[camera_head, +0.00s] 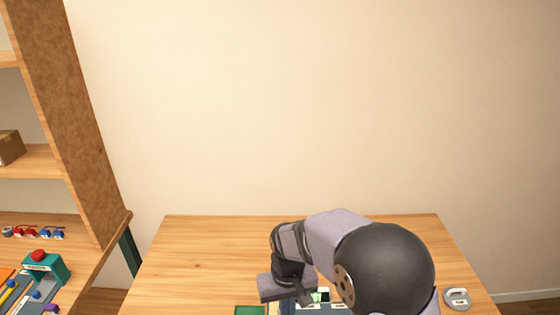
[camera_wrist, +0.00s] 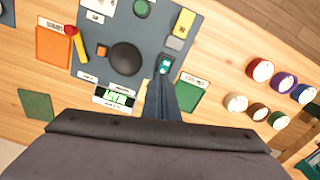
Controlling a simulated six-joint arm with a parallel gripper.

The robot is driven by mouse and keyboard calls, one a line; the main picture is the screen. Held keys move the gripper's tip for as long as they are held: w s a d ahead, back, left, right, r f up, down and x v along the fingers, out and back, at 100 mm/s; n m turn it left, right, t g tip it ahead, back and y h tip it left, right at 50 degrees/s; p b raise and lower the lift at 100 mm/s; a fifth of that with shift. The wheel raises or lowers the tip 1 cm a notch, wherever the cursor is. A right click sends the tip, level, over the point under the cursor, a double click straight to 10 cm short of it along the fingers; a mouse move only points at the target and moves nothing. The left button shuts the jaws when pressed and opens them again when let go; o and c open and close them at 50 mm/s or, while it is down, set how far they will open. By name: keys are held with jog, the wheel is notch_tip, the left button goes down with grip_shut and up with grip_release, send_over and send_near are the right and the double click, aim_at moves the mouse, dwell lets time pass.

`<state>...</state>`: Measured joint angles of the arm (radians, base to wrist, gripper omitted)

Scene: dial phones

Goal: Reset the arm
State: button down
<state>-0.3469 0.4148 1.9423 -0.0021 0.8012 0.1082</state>
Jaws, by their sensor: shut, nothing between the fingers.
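My gripper (camera_wrist: 163,82) is shut and empty in the wrist view. Its fingers reach over the dark grey panel (camera_wrist: 150,32), beside a small teal-faced device (camera_wrist: 165,65). I cannot tell whether the fingertips touch anything. In the head view my arm is bent over the front of the table, with the gripper end pointing down. The arm hides much of the panel there. A round black knob (camera_wrist: 125,58) and a display with green characters (camera_wrist: 115,96) show on the panel in the wrist view.
The wooden table (camera_head: 200,255) is clear toward the back. A white labelled device (camera_head: 458,297) sits at its right edge. A shelf unit (camera_head: 85,120) stands at left. In the wrist view, several coloured round pots (camera_wrist: 260,70) stand at right; an orange square (camera_wrist: 53,47) lies at left.

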jog(key=s+d+g, duration=0.1)
jog(key=s+d, duration=0.7)
jog(key=s, duration=0.6)
jog(key=d+r+m, duration=0.1)
jog(key=d+m, duration=0.1)
jog(key=d, duration=0.1)
jog(key=d+r+t, duration=0.1)
jog(key=d, duration=0.1)
jog(key=shift+s+d+r+m, duration=0.1)
jog(key=shift+s+r+m, duration=0.1)
jog(key=shift+r+m, duration=0.15)
dwell(1.7)
